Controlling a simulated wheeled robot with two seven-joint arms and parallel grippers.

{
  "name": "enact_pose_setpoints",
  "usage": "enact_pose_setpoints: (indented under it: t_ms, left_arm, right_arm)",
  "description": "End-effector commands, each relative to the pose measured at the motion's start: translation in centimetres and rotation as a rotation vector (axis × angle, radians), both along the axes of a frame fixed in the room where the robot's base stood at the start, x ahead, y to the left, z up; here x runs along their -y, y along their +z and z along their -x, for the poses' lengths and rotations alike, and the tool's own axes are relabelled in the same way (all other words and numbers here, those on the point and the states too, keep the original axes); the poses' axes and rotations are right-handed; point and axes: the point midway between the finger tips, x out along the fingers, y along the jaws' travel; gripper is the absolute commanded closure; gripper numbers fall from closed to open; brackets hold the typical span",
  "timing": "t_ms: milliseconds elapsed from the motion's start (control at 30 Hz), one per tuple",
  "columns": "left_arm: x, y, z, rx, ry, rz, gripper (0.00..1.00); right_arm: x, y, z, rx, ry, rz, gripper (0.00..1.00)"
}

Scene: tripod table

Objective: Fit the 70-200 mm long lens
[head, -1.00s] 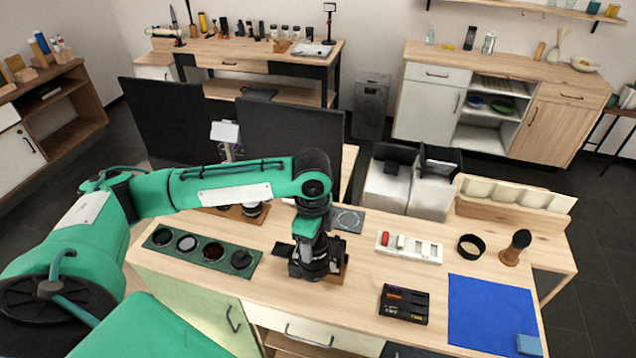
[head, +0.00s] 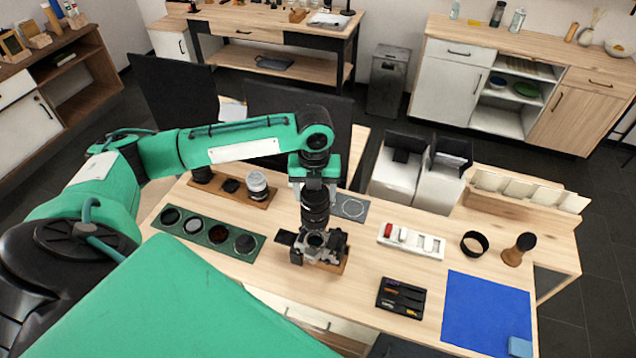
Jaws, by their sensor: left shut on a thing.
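The camera body (head: 324,247) lies on a small wooden stand on the workbench. A long black lens (head: 315,212) stands upright over it. Its lower end meets the camera in the picture; I cannot tell whether it is seated. My left gripper (head: 316,186) is shut on the upper part of the lens, from above. The fingers hide part of the lens. My right gripper is out of view.
A wooden lens board (head: 231,198) with a white-and-dark lens (head: 257,185) is behind left. A green tray (head: 207,233) of round filters lies left. A switch strip (head: 411,240), black tool tray (head: 401,298) and blue mat (head: 487,309) lie right.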

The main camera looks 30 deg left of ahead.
Motion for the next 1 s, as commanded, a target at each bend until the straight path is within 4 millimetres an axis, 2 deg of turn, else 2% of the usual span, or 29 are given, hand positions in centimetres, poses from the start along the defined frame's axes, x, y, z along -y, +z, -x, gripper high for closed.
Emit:
enact_pose_setpoints:
  t_ms: [600, 1000]
  left_arm:
    - [-0.1, 0.2, -0.1, 0.001, -0.033, 0.001, 0.62]
    - [-0.1, -2.9, -0.1, -0.001, -0.032, 0.001, 0.62]
  right_arm:
    - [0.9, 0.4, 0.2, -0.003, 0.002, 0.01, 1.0]
    - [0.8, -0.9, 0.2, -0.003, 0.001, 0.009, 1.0]
